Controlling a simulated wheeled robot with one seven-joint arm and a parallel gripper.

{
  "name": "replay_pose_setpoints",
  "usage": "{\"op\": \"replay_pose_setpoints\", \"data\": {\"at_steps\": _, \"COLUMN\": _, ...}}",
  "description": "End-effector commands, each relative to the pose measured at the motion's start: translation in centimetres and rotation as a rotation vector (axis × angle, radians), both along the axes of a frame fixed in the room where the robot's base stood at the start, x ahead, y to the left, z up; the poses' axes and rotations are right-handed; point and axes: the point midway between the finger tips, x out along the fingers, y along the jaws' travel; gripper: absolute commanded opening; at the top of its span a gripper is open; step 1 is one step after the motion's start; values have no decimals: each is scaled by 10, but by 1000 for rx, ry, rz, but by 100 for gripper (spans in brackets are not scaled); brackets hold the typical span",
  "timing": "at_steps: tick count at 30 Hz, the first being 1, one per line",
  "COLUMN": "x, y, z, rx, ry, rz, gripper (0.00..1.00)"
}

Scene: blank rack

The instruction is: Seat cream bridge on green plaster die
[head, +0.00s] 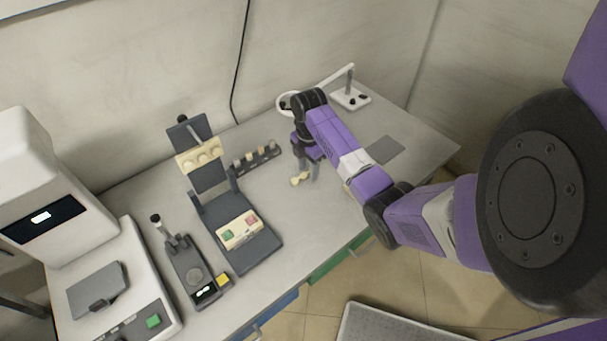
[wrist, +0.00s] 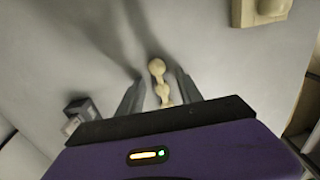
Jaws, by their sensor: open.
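The cream bridge (wrist: 157,68), a short row of rounded lobes, lies between the two fingers of my gripper (wrist: 159,76) in the wrist view. Gaps show on both sides of it, so the fingers are open around it. In the head view the bridge (head: 299,179) is at the fingertips of my gripper (head: 306,173), low over the grey bench. The green plaster die (head: 228,233) sits in a cream block on the dark articulator base, beside a pink die (head: 250,220). It is left of and nearer than my gripper. The wrist view does not show it.
The articulator's raised upper arm (head: 208,176) carries a cream cast (head: 199,156). A dark rack (head: 256,158) with several small pieces stands behind. A gauge-like device (head: 192,269) and a white machine (head: 120,285) are left. A grey mat (head: 386,150) lies right.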

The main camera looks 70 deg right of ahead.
Motion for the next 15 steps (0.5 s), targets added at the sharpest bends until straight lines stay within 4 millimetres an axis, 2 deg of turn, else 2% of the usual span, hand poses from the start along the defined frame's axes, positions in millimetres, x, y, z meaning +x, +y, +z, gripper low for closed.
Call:
{"op": "replay_pose_setpoints", "data": {"at_steps": 7, "x": 0, "y": 0, "z": -2, "rx": -1, "ry": -1, "rz": 0, "gripper": 43}}
{"op": "replay_pose_setpoints", "data": {"at_steps": 13, "x": 0, "y": 0, "z": -2, "rx": -1, "ry": -1, "rz": 0, "gripper": 3}}
{"op": "replay_pose_setpoints", "data": {"at_steps": 15, "x": 0, "y": 0, "z": -2, "rx": -1, "ry": -1, "rz": 0, "gripper": 0}}
